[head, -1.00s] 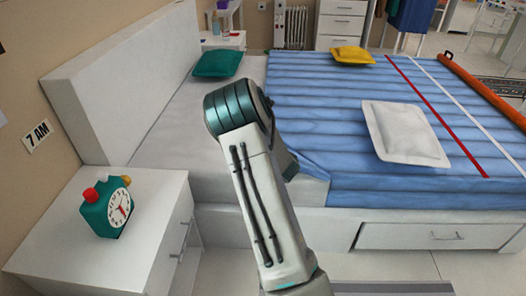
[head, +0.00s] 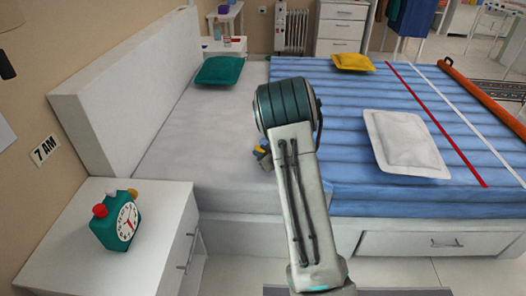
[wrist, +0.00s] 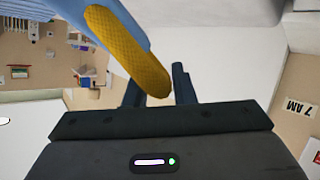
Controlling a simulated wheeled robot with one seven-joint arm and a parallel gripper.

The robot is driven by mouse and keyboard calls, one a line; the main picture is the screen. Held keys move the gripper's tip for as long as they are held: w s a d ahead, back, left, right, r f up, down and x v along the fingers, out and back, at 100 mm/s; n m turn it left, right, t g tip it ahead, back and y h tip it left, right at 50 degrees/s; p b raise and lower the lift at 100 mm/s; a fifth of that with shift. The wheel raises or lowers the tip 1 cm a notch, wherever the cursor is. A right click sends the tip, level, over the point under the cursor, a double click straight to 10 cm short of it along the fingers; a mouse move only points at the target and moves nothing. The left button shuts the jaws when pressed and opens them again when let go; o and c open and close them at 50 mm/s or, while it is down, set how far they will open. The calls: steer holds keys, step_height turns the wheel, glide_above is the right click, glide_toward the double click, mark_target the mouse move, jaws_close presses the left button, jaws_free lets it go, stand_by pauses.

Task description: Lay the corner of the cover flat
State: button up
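The blue ribbed cover (head: 345,120) lies over the right part of the bed. My arm hides its near left corner in the head view. A patch of yellow and blue (head: 262,152) shows just left of my arm, low over the mattress. In the wrist view, a yellow textured tab (wrist: 128,50) beside blue cloth (wrist: 130,14) runs down to my gripper (wrist: 160,85). The two dark fingers stand a little apart. The tab overlaps the left finger and its tip lies between them; whether they grip it is unclear.
A white pillow (head: 405,143) and a yellow cushion (head: 352,62) lie on the cover. A green cushion (head: 218,70) lies near the headboard (head: 130,90). A clock (head: 116,220) stands on the nightstand (head: 125,262). The mattress left of the cover (head: 215,135) is bare.

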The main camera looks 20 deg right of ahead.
steer(key=shift+o, duration=1.1)
steer(key=shift+a, duration=0.35)
steer(key=shift+d, duration=0.35)
steer(key=shift+d, duration=0.15)
steer(key=v, duration=1.3)
steer(key=shift+s+p, duration=0.35)
steer(key=shift+p, duration=0.1)
steer(key=shift+d+r, duration=0.1)
